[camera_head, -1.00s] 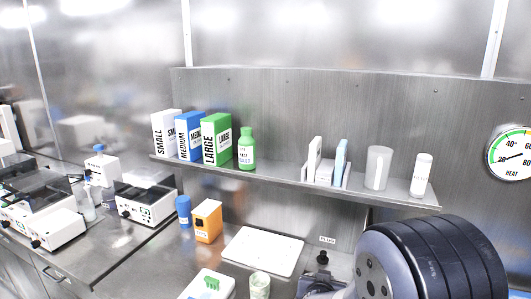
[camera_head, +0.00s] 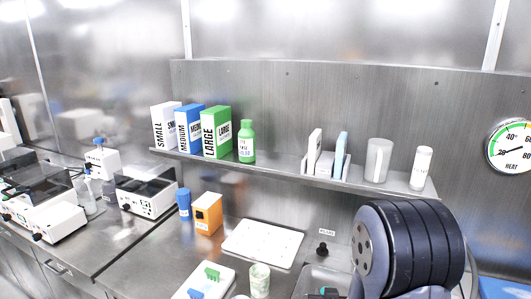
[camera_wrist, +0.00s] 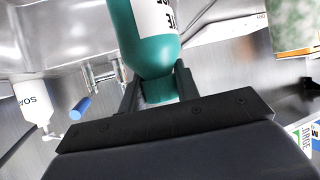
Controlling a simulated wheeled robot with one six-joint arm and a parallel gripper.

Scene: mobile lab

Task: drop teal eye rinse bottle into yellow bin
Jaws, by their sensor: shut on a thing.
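A teal bottle (camera_wrist: 153,48) with a white label fills the top middle of the wrist view. My gripper (camera_wrist: 160,92) is shut on its narrower end, with a dark finger on each side. The bottle's far end runs out of the picture. In the head view my arm covers the lower right and the gripper is not clearly seen. A small teal patch (camera_head: 326,292) shows at the bottom edge there, perhaps the bottle. I see no yellow bin in either view.
A shelf (camera_head: 280,173) holds glove boxes (camera_head: 216,132), a green bottle (camera_head: 247,142) and a white cylinder (camera_head: 378,160). On the counter are an orange box (camera_head: 208,213), a blue cylinder (camera_head: 184,203) and a white board (camera_head: 262,243). A white soap bottle (camera_wrist: 35,103) shows in the wrist view.

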